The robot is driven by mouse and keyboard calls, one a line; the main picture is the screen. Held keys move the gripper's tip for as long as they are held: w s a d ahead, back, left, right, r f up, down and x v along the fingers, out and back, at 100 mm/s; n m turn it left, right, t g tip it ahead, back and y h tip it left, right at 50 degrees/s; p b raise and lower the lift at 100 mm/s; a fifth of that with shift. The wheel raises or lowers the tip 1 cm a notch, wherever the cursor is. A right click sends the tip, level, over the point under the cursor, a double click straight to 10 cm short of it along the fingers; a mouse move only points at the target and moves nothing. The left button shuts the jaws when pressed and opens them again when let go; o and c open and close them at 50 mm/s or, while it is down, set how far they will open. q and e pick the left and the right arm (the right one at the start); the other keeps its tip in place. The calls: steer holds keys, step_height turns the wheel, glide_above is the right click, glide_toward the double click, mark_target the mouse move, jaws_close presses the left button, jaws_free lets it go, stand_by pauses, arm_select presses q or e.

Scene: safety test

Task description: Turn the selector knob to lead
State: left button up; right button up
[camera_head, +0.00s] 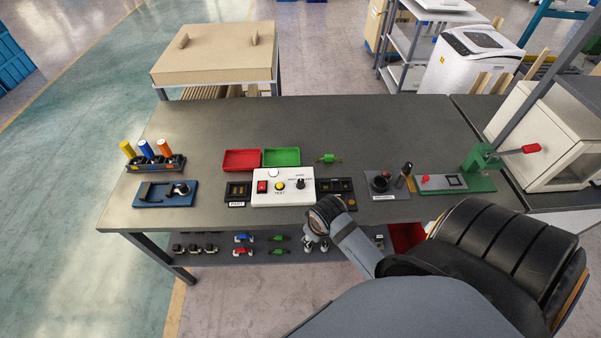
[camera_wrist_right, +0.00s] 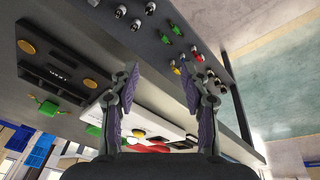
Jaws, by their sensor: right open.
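The selector knob (camera_head: 300,184) is a small black knob on the right part of a white test box (camera_head: 283,200) on the bench. Small lettering around it is too fine to read. The box also carries a red switch (camera_head: 262,187) and a yellow button (camera_head: 280,186). My right gripper (camera_head: 316,244) is in front of the bench's near edge, below the box in the picture and apart from the knob. In the right wrist view its two fingers (camera_wrist_right: 160,88) are spread with nothing between them. The white box (camera_wrist_right: 160,122) shows partly behind them; I cannot make out the knob there. My left gripper is out of view.
Red (camera_head: 241,161) and green (camera_head: 282,157) trays stand behind the box. Black fixtures (camera_head: 237,191) flank it. A grey fixture with a lever (camera_head: 387,184) and a green press (camera_head: 482,160) stand to the right. A lower shelf (camera_head: 215,256) holds small parts.

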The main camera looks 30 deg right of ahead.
step_height(320, 180, up, 6)
steer(key=w+n, duration=0.2)
steer(key=n+g, duration=0.3)
steer(key=n, duration=0.7)
glide_toward(301, 181)
steer(key=shift+y, duration=0.4)
steer(key=f+b, duration=0.9)
steer(key=b, duration=0.1)
steer(key=shift+d, duration=0.35)
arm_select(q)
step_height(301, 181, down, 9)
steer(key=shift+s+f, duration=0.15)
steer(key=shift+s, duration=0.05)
arm_select(e)
jaws_close()
